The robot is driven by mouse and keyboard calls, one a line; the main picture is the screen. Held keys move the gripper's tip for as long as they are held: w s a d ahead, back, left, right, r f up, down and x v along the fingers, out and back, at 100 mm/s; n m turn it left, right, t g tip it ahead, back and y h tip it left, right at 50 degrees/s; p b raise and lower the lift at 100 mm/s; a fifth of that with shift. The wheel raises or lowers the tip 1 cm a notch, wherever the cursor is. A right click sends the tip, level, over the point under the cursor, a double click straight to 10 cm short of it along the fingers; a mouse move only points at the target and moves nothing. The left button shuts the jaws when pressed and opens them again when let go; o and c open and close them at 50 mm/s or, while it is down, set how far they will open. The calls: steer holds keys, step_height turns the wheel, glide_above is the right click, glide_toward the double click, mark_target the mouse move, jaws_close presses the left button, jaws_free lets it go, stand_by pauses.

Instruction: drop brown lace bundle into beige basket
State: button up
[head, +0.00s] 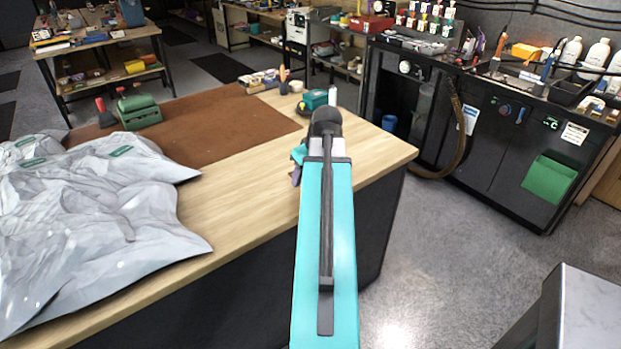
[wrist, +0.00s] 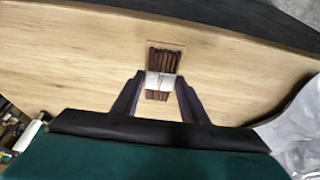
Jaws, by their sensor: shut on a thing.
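The brown lace bundle (wrist: 164,56), wrapped with a white band, is between the two dark fingers of my gripper (wrist: 160,79) in the wrist view. The fingers are shut on the bundle at its band. Pale wooden tabletop lies behind the bundle; I cannot tell how far above it the bundle is. In the head view my turquoise arm hides the bundle and most of my gripper. I make out no beige basket in either view.
A black counter (head: 490,130) stands to the right across open floor.

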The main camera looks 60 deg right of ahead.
steer(key=w+a+r+n+p, duration=0.1)
steer(key=w+a+r, duration=0.2)
steer(key=w+a, duration=0.75)
steer(key=w+a+r+n+p, duration=0.1)
steer(key=w+a+r, duration=0.2)
steer(key=w+a, duration=0.7)
steer(key=w+a+r, duration=0.2)
steer(key=a, duration=0.8)
steer(key=w+a+r+n, duration=0.1)
steer(key=w+a+r, duration=0.1)
steer(key=a, duration=0.7)
steer(key=w+a+r+y+p, duration=0.1)
steer(key=w+a, duration=0.1)
steer(key=a, duration=0.8)
steer(key=shift+w+a+r, duration=0.3)
steer(key=shift+w+r, duration=0.1)
